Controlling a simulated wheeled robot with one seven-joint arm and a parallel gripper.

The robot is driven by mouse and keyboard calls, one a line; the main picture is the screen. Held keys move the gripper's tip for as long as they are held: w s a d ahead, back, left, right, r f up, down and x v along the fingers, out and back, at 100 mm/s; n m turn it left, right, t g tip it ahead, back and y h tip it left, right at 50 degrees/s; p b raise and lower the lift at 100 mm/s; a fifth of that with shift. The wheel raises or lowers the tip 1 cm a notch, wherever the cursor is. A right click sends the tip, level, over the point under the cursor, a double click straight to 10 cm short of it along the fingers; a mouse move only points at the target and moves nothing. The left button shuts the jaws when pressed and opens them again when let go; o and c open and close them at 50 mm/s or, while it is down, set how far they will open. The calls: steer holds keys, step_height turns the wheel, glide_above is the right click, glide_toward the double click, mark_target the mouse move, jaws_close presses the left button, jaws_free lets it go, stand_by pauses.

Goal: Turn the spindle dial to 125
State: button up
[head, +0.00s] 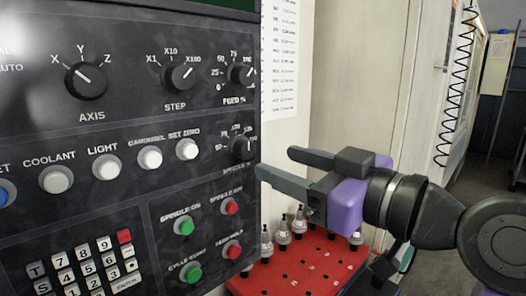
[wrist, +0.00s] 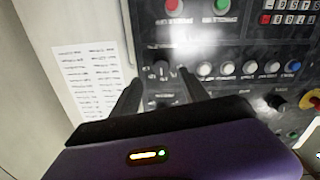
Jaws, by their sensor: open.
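The spindle dial (head: 241,148) is a black knob at the right edge of the dark control panel, below the feed dial (head: 241,73). Its numbers are small and blurred, and I cannot read its setting. In the wrist view, the panel appears upside down and the spindle dial (wrist: 160,69) lies between my fingertips in the picture. My gripper (head: 274,163) is open and empty, just right of the spindle dial. Its two dark fingers point toward the panel. It also shows in the wrist view (wrist: 160,76). I cannot tell any contact with the knob.
The panel also holds an axis dial (head: 86,80), a step dial (head: 178,77), a row of round buttons and a keypad (head: 85,268). A red tray (head: 300,270) with several tool holders stands below my gripper. A printed sheet (head: 279,60) hangs beside the panel.

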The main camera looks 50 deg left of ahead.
mark_target(249, 151)
steer(key=a, duration=0.2)
steer(key=a+p, duration=0.1)
steer(key=a, duration=0.1)
steer(key=s+a, duration=0.1)
steer(key=a, duration=0.2)
steer(key=shift+a+p, duration=0.1)
steer(key=shift+p, duration=0.25)
jaws_close()
